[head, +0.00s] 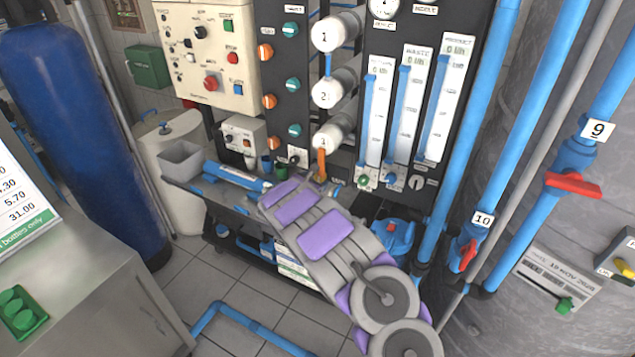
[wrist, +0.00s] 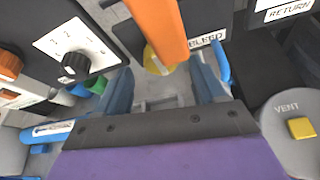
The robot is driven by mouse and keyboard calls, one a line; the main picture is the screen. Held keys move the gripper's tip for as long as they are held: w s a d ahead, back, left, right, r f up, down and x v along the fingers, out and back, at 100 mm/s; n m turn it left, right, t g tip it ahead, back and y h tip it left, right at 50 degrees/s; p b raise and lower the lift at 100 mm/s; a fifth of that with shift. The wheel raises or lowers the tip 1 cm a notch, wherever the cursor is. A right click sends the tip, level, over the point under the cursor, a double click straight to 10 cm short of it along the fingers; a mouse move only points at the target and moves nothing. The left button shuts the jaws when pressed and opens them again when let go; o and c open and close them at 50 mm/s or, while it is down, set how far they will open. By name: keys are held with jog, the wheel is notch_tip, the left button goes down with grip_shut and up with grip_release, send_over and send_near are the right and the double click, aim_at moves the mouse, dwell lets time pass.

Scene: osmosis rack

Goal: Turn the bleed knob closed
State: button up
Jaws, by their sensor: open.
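The label BLEED (wrist: 206,40) is on the dark panel in the wrist view. An orange piece (head: 321,164) also shows in the head view, below the lowest white cylinder. My gripper (wrist: 164,72) is open, its two blue-grey fingers either side of the yellow knob in the picture. I cannot tell whether they touch it.
A black selector knob (wrist: 75,66) on a white plate sits left of the gripper. A grey VENT housing with a yellow square knob (wrist: 301,128) is at right. Flow meters (head: 408,105) and blue pipes (head: 468,215) stand right of the work area.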

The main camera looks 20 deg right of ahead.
jog(key=shift+x, duration=1)
jog(key=shift+w+d+f, duration=0.15)
jog(key=shift+w+d, duration=0.05)
jog(key=shift+d, duration=0.1)
jog(key=shift+c, duration=0.3)
jog(key=c, duration=1)
jog(key=shift+s+d+m+t, duration=0.15)
jog(key=shift+m+t, duration=0.25)
jog(key=shift+m, duration=0.3)
jog(key=shift+f+m+t+y, duration=0.15)
jog(key=shift+m+t+y, duration=0.55)
jog(key=shift+m, duration=0.7)
